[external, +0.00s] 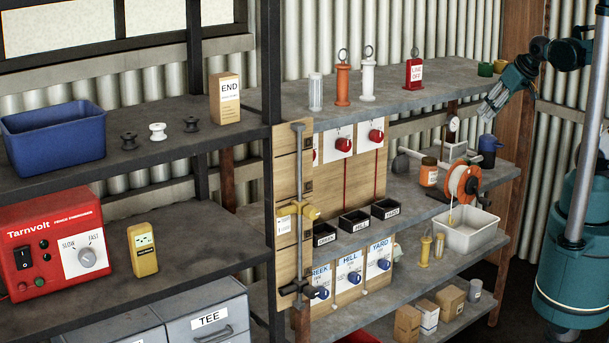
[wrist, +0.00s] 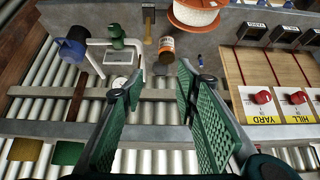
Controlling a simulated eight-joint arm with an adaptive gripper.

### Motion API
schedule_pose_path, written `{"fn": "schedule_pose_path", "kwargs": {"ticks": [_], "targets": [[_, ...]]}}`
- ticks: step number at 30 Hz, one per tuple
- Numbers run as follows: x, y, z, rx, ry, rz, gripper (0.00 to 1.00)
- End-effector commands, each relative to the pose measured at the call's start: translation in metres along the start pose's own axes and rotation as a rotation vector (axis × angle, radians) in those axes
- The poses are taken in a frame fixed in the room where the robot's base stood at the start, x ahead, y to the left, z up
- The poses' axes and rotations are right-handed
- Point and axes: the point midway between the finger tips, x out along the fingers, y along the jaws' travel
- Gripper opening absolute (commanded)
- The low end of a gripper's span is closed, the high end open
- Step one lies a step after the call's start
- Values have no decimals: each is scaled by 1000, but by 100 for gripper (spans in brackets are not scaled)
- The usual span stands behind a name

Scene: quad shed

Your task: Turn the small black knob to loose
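My gripper (external: 490,106) is at the upper right in the external view, above the right end of the middle shelf. In the wrist view its two green-padded fingers (wrist: 163,75) stand apart with nothing between them. An orange reel (external: 462,181) stands on the middle shelf, below and left of my gripper; part of it shows at the top of the wrist view (wrist: 196,12). A small dark part shows on the reel's face, but I cannot tell whether it is the small black knob. No loose marking is readable. A larger black handle (external: 296,288) sits low on a vertical rod.
An orange-labelled jar (external: 429,172), a blue jug (external: 488,150) and a white stand (external: 452,148) are near the reel. A white tub (external: 466,232) stands below it.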

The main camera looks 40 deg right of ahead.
Motion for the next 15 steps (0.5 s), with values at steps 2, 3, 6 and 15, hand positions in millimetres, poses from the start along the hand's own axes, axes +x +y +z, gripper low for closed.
{"fn": "schedule_pose_path", "kwargs": {"ticks": [2,3,6,15], "targets": [[5,-4,-1,-6,-7,-2,35],[7,-7,-2,-8,-11,-3,35],[15,-16,-4,-16,-27,-6,35],[46,-69,-15,1,-70,-59,35]]}}
